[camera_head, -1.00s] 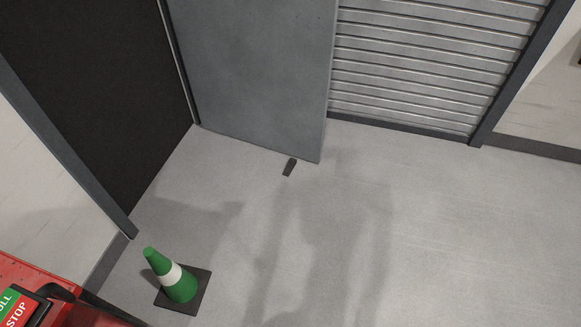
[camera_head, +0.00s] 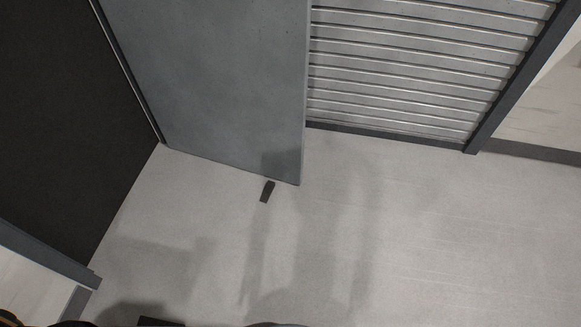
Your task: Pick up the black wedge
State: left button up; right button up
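The black wedge (camera_head: 267,192) is a small dark piece on the grey floor, at the bottom edge of the grey door near its free corner. Whether it touches the door or sits partly under it cannot be told. Neither of my grippers shows in the head view.
The grey door (camera_head: 220,80) stands open from a dark doorway (camera_head: 60,120) on the left. A slatted shutter (camera_head: 410,70) is behind it to the right. The floor (camera_head: 400,240) in front is clear. A dark edge (camera_head: 160,322) shows at the bottom left.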

aim_at(270, 186)
jog(key=i+j+z, duration=0.45)
jog(key=i+j, duration=0.15)
jog(key=i+j+z, duration=0.25)
jog(key=j, duration=0.2)
jog(key=i+j+z, duration=0.2)
jog(key=j, duration=0.25)
